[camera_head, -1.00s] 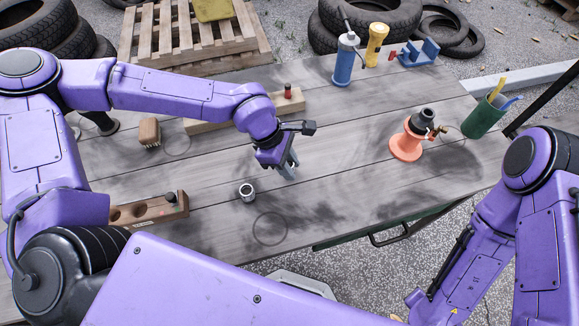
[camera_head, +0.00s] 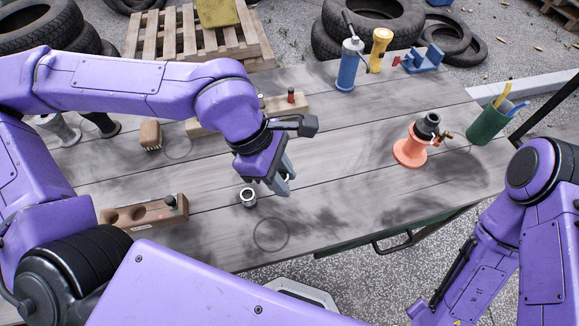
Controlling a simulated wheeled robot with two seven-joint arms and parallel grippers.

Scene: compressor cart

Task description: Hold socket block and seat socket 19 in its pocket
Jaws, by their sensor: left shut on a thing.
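The wooden socket block (camera_head: 138,226) lies on the table at the left front, with round pockets in its top. A small dark piece (camera_head: 170,201) sits at its right end. A silver socket (camera_head: 248,198) stands upright on the table, right of the block. My left gripper (camera_head: 280,188) points down just right of that socket, apart from it. It is shut on a small metallic piece that looks like another socket (camera_head: 286,178), mostly hidden by the fingers. No size marking is readable. My right arm shows at the right, but its gripper is out of view.
A wood strip with a red piece (camera_head: 291,96) and a brush (camera_head: 150,135) lie behind. The front middle of the table is clear.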

